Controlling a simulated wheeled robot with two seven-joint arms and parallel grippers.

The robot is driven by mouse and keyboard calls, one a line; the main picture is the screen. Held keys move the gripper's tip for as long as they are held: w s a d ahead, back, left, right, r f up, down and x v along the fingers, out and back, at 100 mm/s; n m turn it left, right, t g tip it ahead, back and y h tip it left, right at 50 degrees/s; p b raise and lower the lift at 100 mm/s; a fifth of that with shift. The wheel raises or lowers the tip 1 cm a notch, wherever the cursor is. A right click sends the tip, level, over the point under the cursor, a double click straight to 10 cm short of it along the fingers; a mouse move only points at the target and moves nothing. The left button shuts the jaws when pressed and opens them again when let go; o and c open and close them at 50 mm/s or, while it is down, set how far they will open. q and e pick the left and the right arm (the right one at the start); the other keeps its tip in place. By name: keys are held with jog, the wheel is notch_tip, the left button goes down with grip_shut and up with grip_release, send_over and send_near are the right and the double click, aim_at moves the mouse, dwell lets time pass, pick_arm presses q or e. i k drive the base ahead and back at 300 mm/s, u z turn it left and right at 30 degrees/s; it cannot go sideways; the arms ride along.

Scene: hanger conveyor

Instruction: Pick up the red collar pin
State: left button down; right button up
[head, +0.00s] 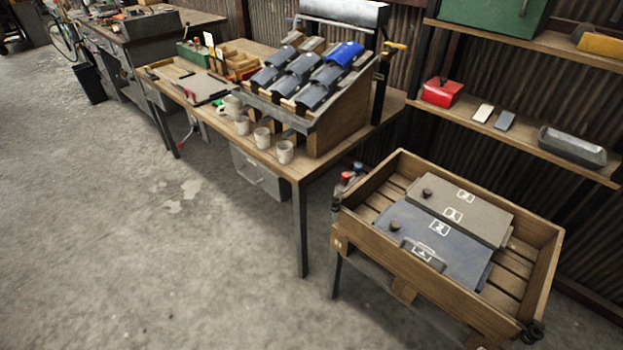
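I cannot clearly make out a red collar pin. A small red-topped piece (347,178) stands beside a blue-topped piece (358,168) at the left corner of the wooden crate; it is too small to tell whether it is the pin. Other small red parts (211,98) lie on the workbench near a grey board, also too small to name. Neither of my grippers shows in the head view.
A workbench (301,178) carries cups (285,152) at its front edge and a sloped rack (335,128) of grey and blue pieces. The wooden crate (548,275) at right holds flat panels (450,252). Shelves (530,140) stand behind.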

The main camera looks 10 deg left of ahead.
aim_at(345, 177)
jog(key=u, duration=0.75)
jog(key=i, duration=0.75)
jog(key=z, duration=1.9)
